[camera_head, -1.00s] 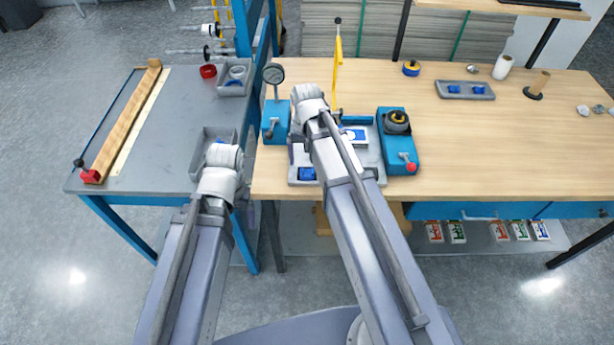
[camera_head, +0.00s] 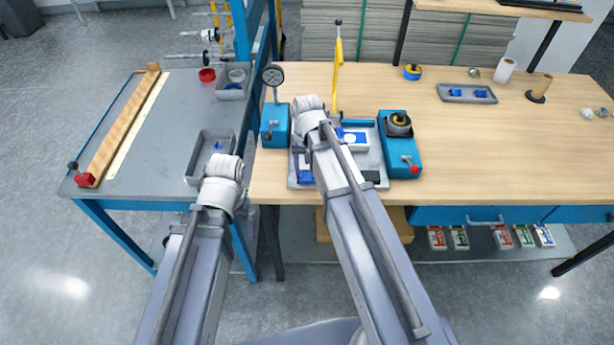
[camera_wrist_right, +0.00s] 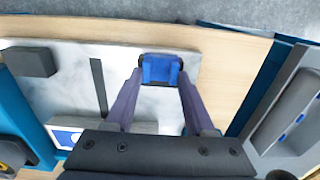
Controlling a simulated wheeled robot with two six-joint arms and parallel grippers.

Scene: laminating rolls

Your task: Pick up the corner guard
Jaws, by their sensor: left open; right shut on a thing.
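The blue corner guard (camera_wrist_right: 160,70) is between the fingertips of my right gripper (camera_wrist_right: 161,80) in the right wrist view, near the edge of the light grey tray (camera_wrist_right: 75,85). The gripper is shut on it; I cannot tell whether the guard still touches the tray. In the head view blue shows (camera_head: 305,178) at the tray's near left corner, beside my right arm, which hides the right fingers. My left gripper (camera_head: 222,172) is over the grey bench by a small grey bin; its fingers are hidden behind the wrist.
A blue device with a dial gauge (camera_head: 275,122) stands left of the tray, and a blue unit with a red knob (camera_head: 399,145) right of it. A grey tray of blue pieces (camera_head: 466,93) lies further back. The grey bin (camera_head: 196,165) is on the left bench. The right tabletop is mostly clear.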

